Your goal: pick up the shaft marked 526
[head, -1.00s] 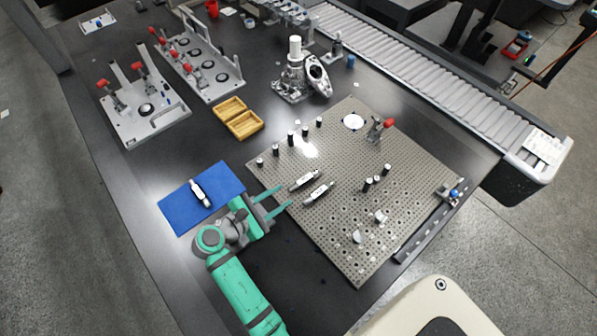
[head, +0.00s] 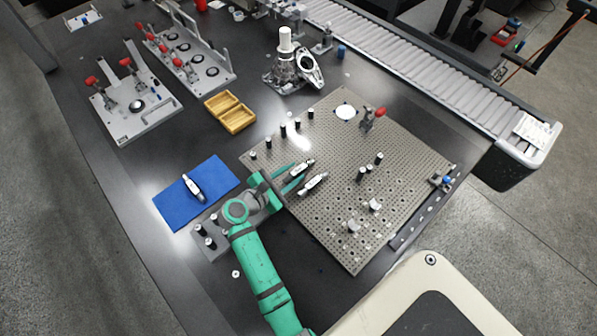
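Three silver shafts with pale labels are in the head view. One shaft (head: 303,168) lies on the perforated plate (head: 345,240), and a second shaft (head: 314,183) lies beside it to the lower right. A third shaft (head: 194,187) lies on the blue mat (head: 220,174). The numbers on the labels are too small to read, so I cannot tell which is 526. My gripper (head: 295,176) has its green fingers apart, at the left end of the upper shaft on the plate. I cannot tell whether they touch it.
Several black posts stand on the plate, some (head: 284,130) above the shafts and some (head: 369,168) to their right. A red-handled clamp (head: 372,118) is at the plate's upper part. A wooden tray (head: 237,118) is behind. A grey block with posts (head: 205,240) is beside my arm.

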